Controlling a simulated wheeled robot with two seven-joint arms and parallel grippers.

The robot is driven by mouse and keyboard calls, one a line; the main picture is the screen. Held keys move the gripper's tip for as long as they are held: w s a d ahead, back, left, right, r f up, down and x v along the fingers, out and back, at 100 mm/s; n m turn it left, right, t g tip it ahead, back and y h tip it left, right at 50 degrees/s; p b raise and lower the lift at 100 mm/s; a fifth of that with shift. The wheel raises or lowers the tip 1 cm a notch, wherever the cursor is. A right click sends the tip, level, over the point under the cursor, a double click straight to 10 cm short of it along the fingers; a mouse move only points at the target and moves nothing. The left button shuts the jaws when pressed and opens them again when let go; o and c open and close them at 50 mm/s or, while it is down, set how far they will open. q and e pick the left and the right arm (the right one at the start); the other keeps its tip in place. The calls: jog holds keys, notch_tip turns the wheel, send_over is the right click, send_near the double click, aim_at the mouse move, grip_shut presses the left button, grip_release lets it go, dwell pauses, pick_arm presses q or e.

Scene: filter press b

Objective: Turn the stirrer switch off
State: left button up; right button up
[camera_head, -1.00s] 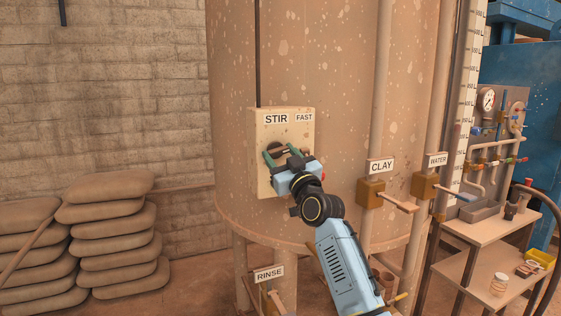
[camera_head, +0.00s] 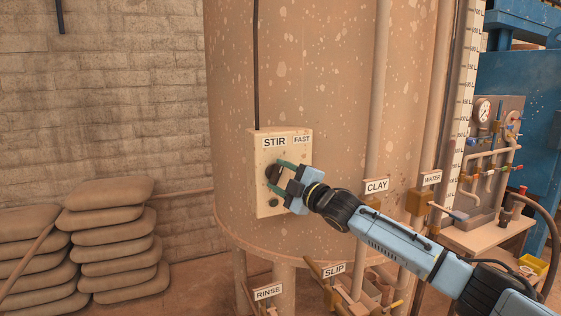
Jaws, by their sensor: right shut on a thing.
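The stirrer switch is a dark knob (camera_head: 272,174) on a cream control box (camera_head: 265,209) fixed to the big tan tank. The box carries a STIR label (camera_head: 274,142) and a FAST label (camera_head: 302,140). My right gripper (camera_head: 276,175) reaches in from the right, its green-tipped fingers shut on the knob. The fingers hide part of the knob, so its exact setting is hard to read. A dark round button (camera_head: 273,202) shows below the knob. My left gripper is not in view.
The tank (camera_head: 330,90) fills the middle. CLAY (camera_head: 376,186), WATER (camera_head: 432,178), SLIP (camera_head: 334,270) and RINSE (camera_head: 268,292) labels mark valves to the right and below. Stacked sacks (camera_head: 110,190) lie at left. A gauge panel (camera_head: 490,125) and a small table (camera_head: 470,238) stand at right.

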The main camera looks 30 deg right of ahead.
jog(key=n+p, duration=0.1)
jog(key=p, duration=0.1)
jog(key=n+g+p, duration=0.1)
jog(key=n+p, duration=0.1)
jog(key=shift+r+p, duration=0.35)
jog(key=shift+p, duration=0.05)
pick_arm(q)
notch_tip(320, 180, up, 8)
jog(key=p, duration=0.2)
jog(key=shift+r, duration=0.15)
pick_arm(e)
jog(key=shift+f+n+g, duration=0.25)
jog(key=shift+n+g, duration=0.25)
jog(key=shift+n, duration=0.5)
jog(key=o, duration=1)
jog(key=shift+s, duration=0.15)
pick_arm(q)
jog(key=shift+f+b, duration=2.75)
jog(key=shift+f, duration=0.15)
pick_arm(e)
jog(key=shift+v, duration=6.6)
